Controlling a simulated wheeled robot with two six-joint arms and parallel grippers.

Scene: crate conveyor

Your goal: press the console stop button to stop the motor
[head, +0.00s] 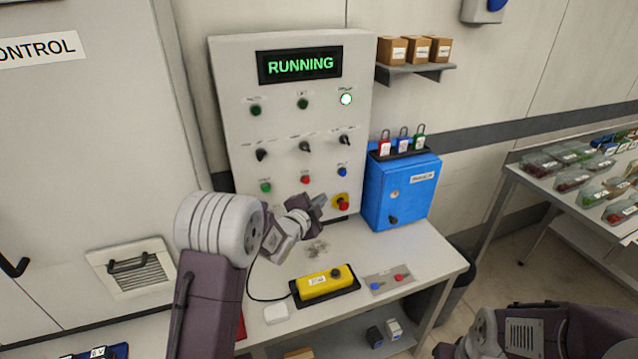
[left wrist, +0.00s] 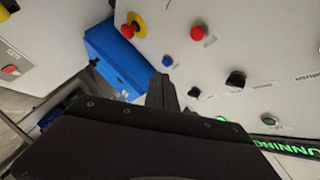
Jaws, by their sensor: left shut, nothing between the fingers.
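The grey console (head: 222,110) stands on the bench with its display (head: 300,64) reading RUNNING in green. Its lowest button row has a green button (head: 265,187), a red button (head: 305,179) and a blue button (head: 342,172); their labels are too small to read. A larger red mushroom button on yellow (head: 341,203) sits below. My left gripper (head: 320,201) is shut and empty, in front of the panel's lower part, left of the mushroom button. The left wrist view shows its fingers (left wrist: 161,90) near the blue button (left wrist: 167,61), with the red button (left wrist: 197,33) beyond. Contact cannot be told.
A blue box (head: 400,190) with padlocks on top stands right of the console. A yellow pendant (head: 325,283) lies on the bench front, beside a small plate (head: 389,280) with coloured pieces. A parts table (head: 570,200) is at far right. My right arm shows bottom right.

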